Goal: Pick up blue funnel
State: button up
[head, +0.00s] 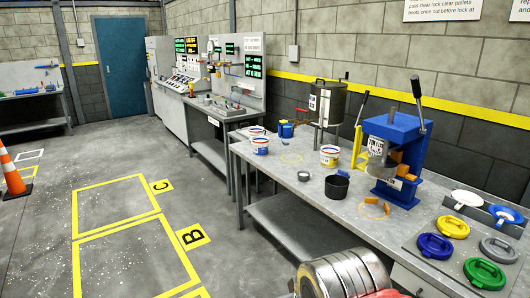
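A blue round piece with a pale centre (506,214), which looks like the blue funnel, sits in a dark holder at the right edge of the workbench (300,205). A white funnel-like piece (467,198) sits beside it on the left. Their lower parts are hidden by the holder. A ribbed metal part with some red, probably of my own arm, shows at the bottom edge. No gripper fingers show, and nothing is seen touching the blue piece.
Yellow (453,226), grey (499,249), blue (435,246) and green (484,273) lids lie in front of the holder. A blue press (397,160) stands to the left. Pails (330,156) and a black cup (335,186) stand farther along. Marked floor at left is clear.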

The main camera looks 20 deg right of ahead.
aim_at(505, 214)
jog(key=z, duration=0.35)
jog(key=i, duration=0.6)
jog(key=z, duration=0.9)
jog(key=i, duration=0.5)
jog(key=z, duration=0.75)
jog(key=i, duration=0.8)
jog(key=z, duration=0.4)
